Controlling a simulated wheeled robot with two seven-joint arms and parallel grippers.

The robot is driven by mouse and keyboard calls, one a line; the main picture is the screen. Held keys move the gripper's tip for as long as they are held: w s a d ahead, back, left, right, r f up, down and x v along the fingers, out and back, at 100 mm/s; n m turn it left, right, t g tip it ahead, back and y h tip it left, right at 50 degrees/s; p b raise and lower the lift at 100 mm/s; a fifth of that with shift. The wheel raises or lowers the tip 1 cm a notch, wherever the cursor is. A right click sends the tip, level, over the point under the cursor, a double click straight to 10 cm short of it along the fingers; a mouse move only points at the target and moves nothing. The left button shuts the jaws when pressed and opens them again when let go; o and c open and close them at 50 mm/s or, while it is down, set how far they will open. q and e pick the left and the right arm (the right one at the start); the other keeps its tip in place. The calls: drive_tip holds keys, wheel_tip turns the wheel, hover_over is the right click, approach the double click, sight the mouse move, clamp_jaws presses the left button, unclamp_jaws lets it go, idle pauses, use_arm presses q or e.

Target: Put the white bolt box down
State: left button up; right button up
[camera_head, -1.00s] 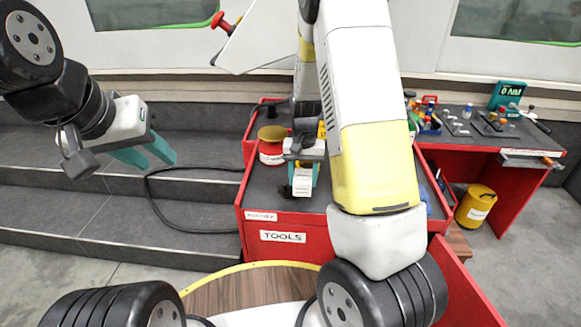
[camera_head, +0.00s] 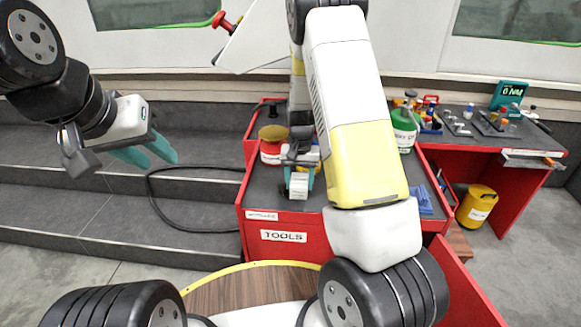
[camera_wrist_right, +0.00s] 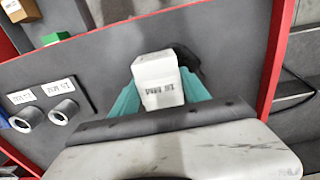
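The white bolt box (camera_wrist_right: 158,82) sits between the teal fingers of my right gripper (camera_wrist_right: 160,100) in the right wrist view. The fingers lie against its two sides, so the gripper is shut on it. In the head view the box (camera_head: 299,188) is over the front part of the red tool cart's dark top (camera_head: 262,190). I cannot tell whether its bottom touches the top. My right arm hides part of the cart. My left gripper (camera_head: 150,153) is open and empty, off to the left, away from the cart.
A red spool (camera_head: 271,150) stands behind the box. A green bottle (camera_head: 404,135) and blue parts (camera_head: 420,198) are right of my arm. In the wrist view, two metal sockets (camera_wrist_right: 45,117) lie by labels at left. Bare dark surface lies left of the box.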

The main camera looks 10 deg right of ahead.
drive_tip(key=shift+o, duration=1.3)
drive_tip(key=shift+r, duration=0.1)
wheel_tip(320, 180, up, 12)
wheel_tip(320, 180, up, 8)
drive_tip(key=t+y, duration=0.1)
hover_over(300, 180)
drive_tip(key=s, duration=0.5)
drive_tip(key=s+a+r+n+t, duration=0.1)
drive_tip(key=s+r+n+t, duration=0.1)
drive_tip(key=s+r, duration=0.3)
drive_tip(key=s+a+r+n+t+y, duration=0.1)
drive_tip(key=s+r+t, duration=0.2)
drive_tip(key=s, duration=1.1)
wheel_tip(300, 180, up, 3)
drive_tip(key=shift+s+a+f+n, duration=0.1)
drive_tip(key=shift+s+a+n, duration=0.05)
drive_tip(key=shift+n, duration=0.25)
